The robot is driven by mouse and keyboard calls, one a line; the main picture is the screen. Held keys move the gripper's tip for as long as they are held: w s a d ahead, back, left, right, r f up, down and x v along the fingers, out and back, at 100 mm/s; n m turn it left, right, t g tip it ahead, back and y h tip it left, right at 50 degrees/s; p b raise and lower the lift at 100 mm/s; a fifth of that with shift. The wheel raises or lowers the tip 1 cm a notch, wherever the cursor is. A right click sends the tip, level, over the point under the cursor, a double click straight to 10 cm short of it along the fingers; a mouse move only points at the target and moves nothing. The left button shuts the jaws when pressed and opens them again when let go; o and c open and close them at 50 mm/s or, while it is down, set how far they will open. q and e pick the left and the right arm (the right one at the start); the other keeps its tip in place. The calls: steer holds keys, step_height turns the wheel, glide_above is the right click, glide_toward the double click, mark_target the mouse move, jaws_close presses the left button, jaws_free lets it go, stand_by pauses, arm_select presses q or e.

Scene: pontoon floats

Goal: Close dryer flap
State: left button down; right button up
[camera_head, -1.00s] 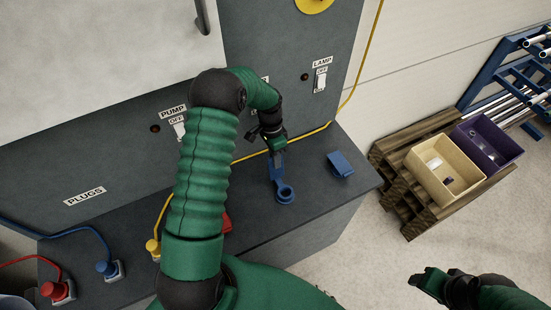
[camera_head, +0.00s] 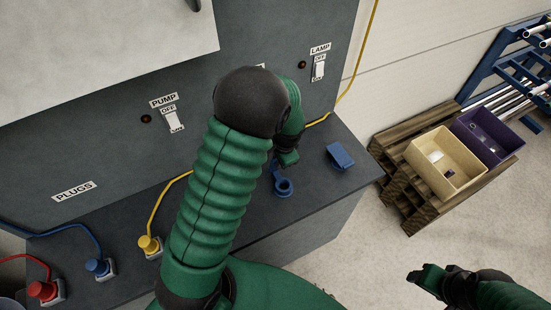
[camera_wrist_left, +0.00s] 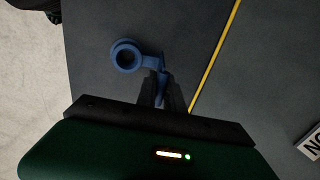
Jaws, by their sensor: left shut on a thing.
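A blue ring piece with a short stem (camera_head: 284,188) is on the dark bench top, and the wrist view shows it too (camera_wrist_left: 125,55). My left gripper (camera_wrist_left: 160,92) is shut on its stem; in the head view my forearm mostly hides the fingers. No part is labelled as a dryer flap. A small blue block-like piece (camera_head: 340,157) sits on the bench to the right of the ring, apart from it. A large white panel (camera_head: 90,45) stands at the upper left. My right gripper (camera_head: 428,281) is at the lower right over the floor, away from the bench; its jaw opening is unclear.
Red (camera_head: 42,290), blue (camera_head: 100,267) and yellow plugs (camera_head: 149,245) with cables sit on the bench at left. PUMP (camera_head: 173,120) and LAMP switches (camera_head: 319,67) are on the grey wall. A pallet holds cream (camera_head: 447,180) and purple bins (camera_head: 505,155).

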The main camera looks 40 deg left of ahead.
arm_select(q)
steer(key=b, duration=0.1)
steer(key=d+y+b, duration=0.1)
steer(key=shift+s+d+f+t+b, duration=0.2)
steer(key=shift+s+f+t+b, duration=0.1)
steer(key=shift+f, duration=0.1)
steer(key=shift+s+d+r+y+b, duration=0.1)
steer(key=shift+s+d+y+b, duration=0.05)
steer(key=shift+y+b, duration=0.4)
steer(key=c, duration=1.6)
jaws_free()
steer(key=v, duration=1.6)
steer(key=shift+s+d+r+b, duration=0.15)
steer(key=shift+s+r+b, duration=0.05)
steer(key=shift+r+b, duration=0.1)
